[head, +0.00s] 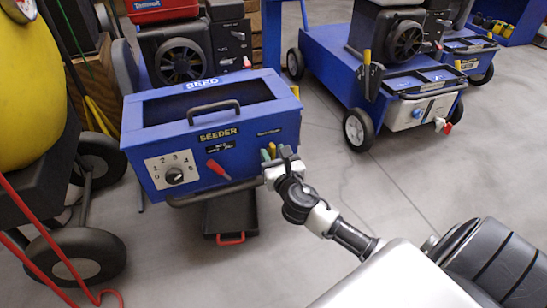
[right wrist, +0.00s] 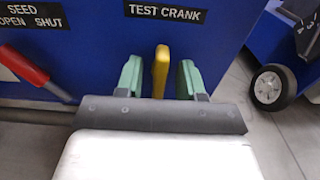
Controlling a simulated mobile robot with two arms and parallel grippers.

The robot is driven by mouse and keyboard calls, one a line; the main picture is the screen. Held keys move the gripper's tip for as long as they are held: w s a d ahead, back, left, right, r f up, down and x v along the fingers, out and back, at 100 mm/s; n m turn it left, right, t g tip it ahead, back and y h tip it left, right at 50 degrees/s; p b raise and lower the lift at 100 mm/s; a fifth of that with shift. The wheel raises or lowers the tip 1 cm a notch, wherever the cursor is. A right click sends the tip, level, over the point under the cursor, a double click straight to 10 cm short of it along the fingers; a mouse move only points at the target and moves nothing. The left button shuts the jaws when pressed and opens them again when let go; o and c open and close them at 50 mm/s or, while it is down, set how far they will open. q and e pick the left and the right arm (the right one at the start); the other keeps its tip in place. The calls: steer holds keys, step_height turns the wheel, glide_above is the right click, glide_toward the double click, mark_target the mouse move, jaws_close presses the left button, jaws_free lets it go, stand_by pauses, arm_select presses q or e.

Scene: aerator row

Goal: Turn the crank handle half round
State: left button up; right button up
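The crank handle (right wrist: 161,72) is yellow and stands upright under the "TEST CRANK" label on the blue seeder box (head: 215,120). In the head view it shows small (head: 272,149) at the right of the box's front. My right gripper (right wrist: 160,79) is open, with one green finger on each side of the handle and a visible gap on both sides. In the head view my right gripper (head: 274,156) reaches the box front from the lower right. The lower end of the handle is hidden behind my gripper's body. My left gripper is not in view.
A red lever (head: 218,169) and a numbered dial (head: 174,176) sit left of the crank. A front bar (head: 205,195) runs below them, above a black tray (head: 231,216). Another blue machine (head: 335,60) stands at the right. The floor between is clear.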

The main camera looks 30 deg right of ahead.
steer(key=shift+w, duration=0.1)
jaws_close()
